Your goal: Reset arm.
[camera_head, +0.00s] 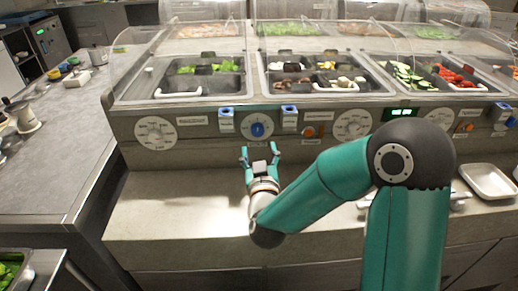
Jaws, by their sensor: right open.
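My right arm, teal with black joints, reaches in from the lower right across the front of the counter. My right gripper (260,154) is open and empty, with its two teal fingers apart and pointing toward the front panel of the food station. It sits below the blue knob (257,126), in front of the panel; whether it touches the panel cannot be told. My left arm and left gripper are not in the view.
The food station (215,108) has clear covers over compartments of vegetables. White dials (156,132) and buttons line its front. A white tray (488,181) lies on the ledge at right. The ledge (170,205) left of my gripper is clear. A grey counter (50,150) stands at left.

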